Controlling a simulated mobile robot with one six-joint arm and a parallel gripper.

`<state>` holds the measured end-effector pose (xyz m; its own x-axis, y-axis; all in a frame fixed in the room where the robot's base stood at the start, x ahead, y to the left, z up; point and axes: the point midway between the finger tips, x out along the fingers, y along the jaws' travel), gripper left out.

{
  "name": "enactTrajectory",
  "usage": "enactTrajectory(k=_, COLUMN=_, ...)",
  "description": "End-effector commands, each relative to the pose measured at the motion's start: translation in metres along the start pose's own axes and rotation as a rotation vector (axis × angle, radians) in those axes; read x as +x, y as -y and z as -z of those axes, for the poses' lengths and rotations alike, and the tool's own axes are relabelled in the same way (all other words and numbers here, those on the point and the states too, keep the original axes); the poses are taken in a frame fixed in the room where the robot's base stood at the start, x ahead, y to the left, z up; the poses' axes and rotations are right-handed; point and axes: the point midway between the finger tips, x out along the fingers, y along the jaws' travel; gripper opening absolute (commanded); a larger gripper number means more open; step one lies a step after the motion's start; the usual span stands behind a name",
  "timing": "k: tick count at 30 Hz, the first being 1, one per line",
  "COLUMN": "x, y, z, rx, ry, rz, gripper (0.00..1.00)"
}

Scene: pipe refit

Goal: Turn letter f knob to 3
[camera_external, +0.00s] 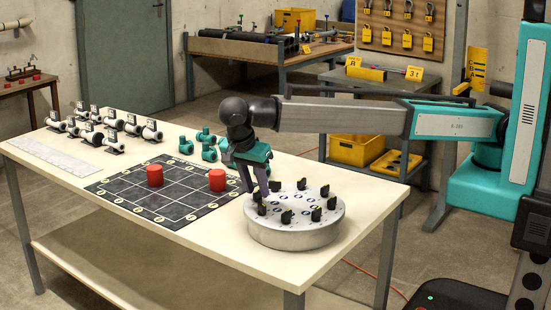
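A round grey metal drum (296,235) stands on the front right of the table. Several black knobs with small yellow marks form a ring on its top, around small blue-and-white marks. The letters and numbers are too small to read, so I cannot tell which knob is f or where it points. My gripper (259,193) points down at the drum's back left rim, by a black knob there. Its grey fingers hide part of that edge. I cannot tell whether they touch a knob or how far apart they are.
Left of the drum lies a dark gridded mat (165,190) with two red cylinders (155,176) (217,180). Teal pipe fittings (207,143) and grey-white valve pieces (112,130) stand behind it. A white strip (52,155) lies at the far left. The table's front right corner is clear.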

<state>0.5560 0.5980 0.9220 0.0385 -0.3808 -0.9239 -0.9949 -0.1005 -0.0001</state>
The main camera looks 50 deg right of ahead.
Motion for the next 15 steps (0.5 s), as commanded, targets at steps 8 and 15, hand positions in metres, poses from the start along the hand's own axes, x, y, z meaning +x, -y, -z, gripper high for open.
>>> enactTrajectory(k=8, x=-0.028, y=0.000, z=0.001, rx=-0.001, ry=0.000, rz=0.000, gripper=0.28)
enactTrajectory(k=15, x=-0.047, y=0.000, z=0.001, rx=-0.001, ry=0.000, rz=0.000, gripper=0.28)
